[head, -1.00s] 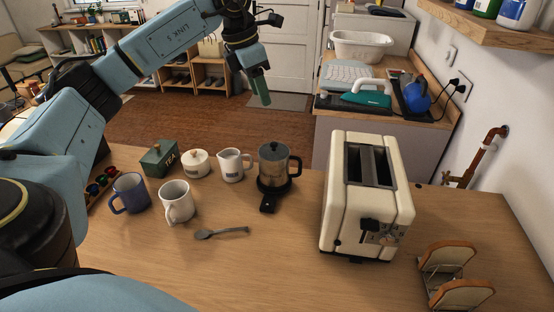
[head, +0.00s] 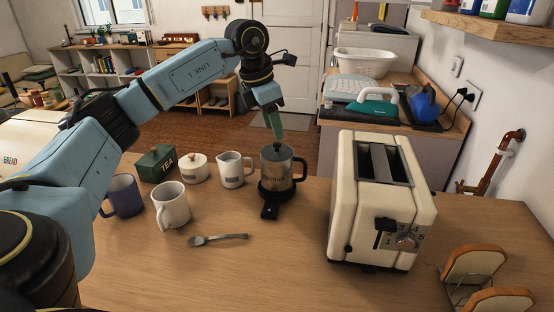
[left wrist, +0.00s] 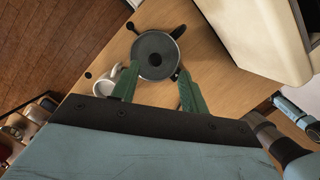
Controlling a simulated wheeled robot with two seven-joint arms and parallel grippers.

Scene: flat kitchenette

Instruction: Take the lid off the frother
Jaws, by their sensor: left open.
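The frother (head: 277,173) is a dark metal jug with a black handle on a black base, standing on the wooden table. Its dark lid (head: 276,152) with a small knob sits on top; in the left wrist view the lid (left wrist: 154,56) shows as a round grey disc, its knob at the centre. My left gripper (head: 277,132) has green fingers pointing down just above the lid, apart from it as far as I can see. In the left wrist view the left gripper (left wrist: 158,84) is open and empty, fingers spread on the near side of the lid. My right gripper is not in view.
A white jug (head: 233,170) stands just left of the frother, with a lidded sugar pot (head: 194,168), a green tea tin (head: 155,164) and two mugs further left. A cream toaster (head: 375,215) stands to the right. A spoon (head: 218,240) lies in front.

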